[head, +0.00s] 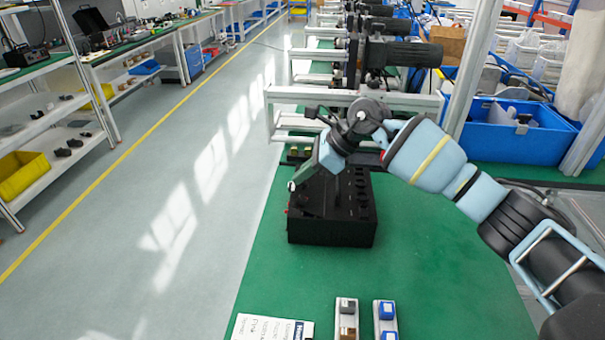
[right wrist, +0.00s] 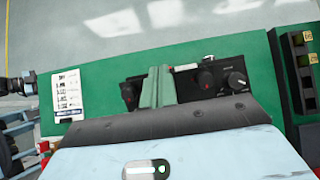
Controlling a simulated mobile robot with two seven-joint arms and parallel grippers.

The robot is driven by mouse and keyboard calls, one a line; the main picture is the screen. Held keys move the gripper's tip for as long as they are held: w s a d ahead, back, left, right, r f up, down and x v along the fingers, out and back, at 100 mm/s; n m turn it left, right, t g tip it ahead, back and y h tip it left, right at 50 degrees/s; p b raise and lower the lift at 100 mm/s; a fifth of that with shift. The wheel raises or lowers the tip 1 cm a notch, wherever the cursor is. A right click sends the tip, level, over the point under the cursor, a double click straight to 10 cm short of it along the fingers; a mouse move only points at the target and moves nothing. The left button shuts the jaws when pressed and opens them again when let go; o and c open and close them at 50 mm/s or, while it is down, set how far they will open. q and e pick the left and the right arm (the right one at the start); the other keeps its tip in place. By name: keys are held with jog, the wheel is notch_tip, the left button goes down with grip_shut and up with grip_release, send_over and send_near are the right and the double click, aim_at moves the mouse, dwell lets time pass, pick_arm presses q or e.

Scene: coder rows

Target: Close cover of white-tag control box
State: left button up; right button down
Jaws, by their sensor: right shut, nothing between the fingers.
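A black control box (head: 330,232) stands on the green table, with a row of knobs along its right side. In the right wrist view the box (right wrist: 222,62) shows knobs, a dial and a small white tag (right wrist: 186,67). My right gripper (right wrist: 158,78) is shut and empty, its fingers pointing over the box top between the knobs. In the head view my right wrist hangs over the box's left rear and hides part of it. I cannot clearly tell the cover from the dark parts there, nor whether the fingers touch the box. My left gripper is not in view.
A printed sheet (head: 270,328) and two small trays (head: 347,318) (head: 385,318) lie near the front of the green table (head: 440,260). Metal frames with motors (head: 400,52) stand behind the box. A blue bin (head: 515,130) is at the right. The table right of the box is clear.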

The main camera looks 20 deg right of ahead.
jog(key=v, duration=0.7)
jog(key=shift+r, duration=0.25)
jog(key=shift+d, duration=0.15)
